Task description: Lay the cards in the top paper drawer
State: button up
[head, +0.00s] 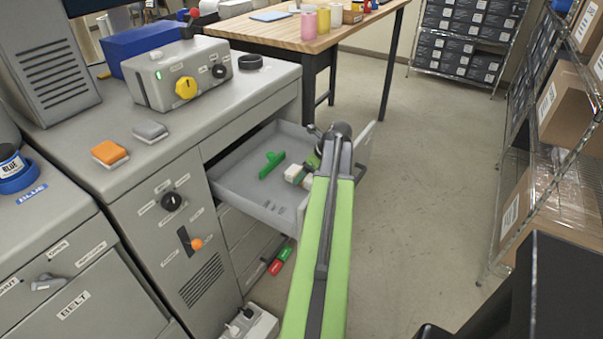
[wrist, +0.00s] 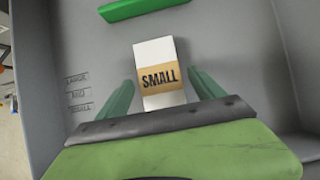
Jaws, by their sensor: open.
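The top paper drawer (head: 232,188) is pulled out of the grey machine. The cards (head: 294,173) are a white stack with a tan band, lying in the drawer near its front. In the wrist view the band on the cards (wrist: 158,77) reads SMALL. My gripper (head: 306,181) is over the drawer at the cards, partly hidden by my arm. In the wrist view my gripper (wrist: 162,92) is open, one finger on each side of the cards with gaps showing. I cannot tell how far the fingertips are above the drawer floor.
A green bar (head: 270,165) lies across the drawer, beyond the cards in the wrist view (wrist: 146,7). LARGE, MID and SMALL marks (wrist: 77,93) are on the drawer floor. A wooden table (head: 285,35) stands behind, and a shelf of boxes (head: 550,130) at right.

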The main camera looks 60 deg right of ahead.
jog(key=p+v, duration=0.7)
jog(key=v, duration=0.3)
jog(key=shift+d, duration=0.1)
